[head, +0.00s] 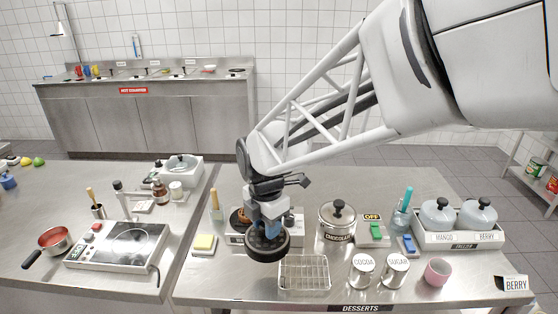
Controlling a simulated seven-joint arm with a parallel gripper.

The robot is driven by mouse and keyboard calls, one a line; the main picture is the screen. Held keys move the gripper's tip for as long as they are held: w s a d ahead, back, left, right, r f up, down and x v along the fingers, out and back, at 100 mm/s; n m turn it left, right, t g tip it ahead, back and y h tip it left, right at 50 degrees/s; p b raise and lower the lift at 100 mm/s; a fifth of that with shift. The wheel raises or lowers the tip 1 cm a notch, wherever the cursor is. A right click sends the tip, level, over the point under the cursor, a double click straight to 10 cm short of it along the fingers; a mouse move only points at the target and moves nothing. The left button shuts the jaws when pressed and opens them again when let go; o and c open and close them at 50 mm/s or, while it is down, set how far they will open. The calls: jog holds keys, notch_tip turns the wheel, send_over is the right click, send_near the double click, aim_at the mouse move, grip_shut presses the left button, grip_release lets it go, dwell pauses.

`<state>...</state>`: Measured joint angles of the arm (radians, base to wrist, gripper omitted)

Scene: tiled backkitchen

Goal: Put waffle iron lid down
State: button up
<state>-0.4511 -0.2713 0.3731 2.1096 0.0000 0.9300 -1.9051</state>
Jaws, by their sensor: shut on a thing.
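The waffle iron (236,239) stands on the steel table, mostly hidden behind my gripper and the lid. Its round black lid (268,247) is in front of the housing, under my gripper, and looks raised and tilted. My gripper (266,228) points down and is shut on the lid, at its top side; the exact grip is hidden. A brown round patch (238,216) shows at the left of my gripper, perhaps a waffle on the lower plate. I cannot tell how wide the gap between lid and plate is.
A wire rack (304,273) lies just in front. A chocolate pot (337,222), cocoa tin (361,270) and sugar tin (395,269) stand to the right. A yellow sponge (204,243) lies to the left. A hotplate (118,246) is on the left table.

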jog(key=shift+s, duration=0.1)
dwell(0.3)
jog(key=s+d+f+n, duration=0.1)
jog(key=s+f+n, duration=0.1)
jog(key=s, duration=0.5)
jog(key=s+f+n, duration=0.2)
jog(key=s, duration=0.5)
jog(key=shift+s+d+f+n, duration=0.25)
jog(key=shift+d+f+n, duration=0.05)
jog(key=shift+d+f, duration=0.1)
jog(key=shift+w+a, duration=0.1)
jog(key=w+a+f, duration=0.1)
jog(key=w+a, duration=0.7)
jog(key=w, duration=0.5)
jog(key=shift+w+a+f, duration=0.15)
jog(key=shift+w+f, duration=0.05)
jog(key=shift+w, duration=0.1)
jog(key=shift+f, duration=0.15)
jog(key=shift+f, duration=1.65)
jog(key=shift+f, duration=0.1)
